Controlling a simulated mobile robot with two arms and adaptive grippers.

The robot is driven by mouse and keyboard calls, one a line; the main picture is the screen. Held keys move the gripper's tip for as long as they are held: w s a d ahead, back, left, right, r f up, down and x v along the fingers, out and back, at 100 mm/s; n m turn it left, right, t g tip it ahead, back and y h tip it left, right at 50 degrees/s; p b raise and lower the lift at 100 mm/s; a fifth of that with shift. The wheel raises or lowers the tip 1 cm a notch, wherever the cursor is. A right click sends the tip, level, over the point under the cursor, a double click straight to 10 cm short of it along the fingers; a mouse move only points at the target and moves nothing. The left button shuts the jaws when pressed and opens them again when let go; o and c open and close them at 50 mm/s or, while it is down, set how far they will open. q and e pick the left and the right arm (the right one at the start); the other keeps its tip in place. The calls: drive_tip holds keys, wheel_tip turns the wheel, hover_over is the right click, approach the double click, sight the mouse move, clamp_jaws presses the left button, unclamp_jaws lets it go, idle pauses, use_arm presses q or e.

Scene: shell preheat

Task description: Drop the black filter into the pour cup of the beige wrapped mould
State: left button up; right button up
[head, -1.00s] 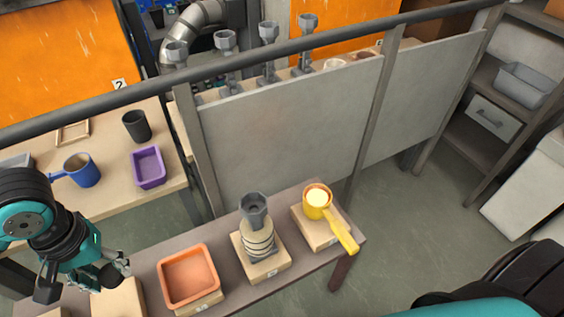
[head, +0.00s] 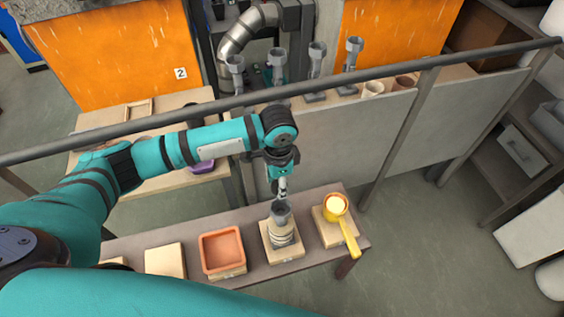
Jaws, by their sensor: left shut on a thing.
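The beige wrapped mould (head: 284,233) stands upright on a pale block on the front bench, with dark bands round its body. Its grey pour cup (head: 281,211) opens upward at its top. My left gripper (head: 282,195) points down just above the pour cup, its fingertips very close to the rim. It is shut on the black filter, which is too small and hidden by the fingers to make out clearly. I cannot tell whether the filter touches the cup. My right gripper is out of view.
A yellow ladle (head: 344,230) with pale contents rests on a block right of the mould. An orange tray (head: 222,250) and a bare block (head: 165,260) lie to the left. A grey screen with a dark rail (head: 400,70) stands behind the bench.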

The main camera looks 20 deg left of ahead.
use_arm(q)
drive_tip(key=p, duration=0.1)
drive_tip(key=m+p, duration=0.2)
drive_tip(key=shift+s+d+r, duration=0.15)
drive_tip(key=shift+d+r, duration=0.1)
drive_tip(key=shift+r, duration=0.1)
drive_tip(key=shift+s+f+m+p, duration=0.1)
drive_tip(key=shift+f+m+p, duration=0.1)
drive_tip(key=shift+m+p, duration=0.25)
drive_tip(key=shift+d+f+m, duration=0.1)
drive_tip(key=shift+f+m, duration=0.05)
drive_tip(key=shift+m, duration=0.1)
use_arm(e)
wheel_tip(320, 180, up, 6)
use_arm(q)
drive_tip(key=shift+f, duration=0.15)
drive_tip(key=shift+f+b, duration=0.35)
drive_tip(key=shift+b, duration=0.1)
drive_tip(key=b, duration=0.5)
hover_over(281, 211)
wheel_tip(281, 211, down, 5)
drive_tip(key=shift+r, duration=0.2)
drive_tip(key=shift+f+b, duration=0.45)
drive_tip(key=shift+f, duration=1.1)
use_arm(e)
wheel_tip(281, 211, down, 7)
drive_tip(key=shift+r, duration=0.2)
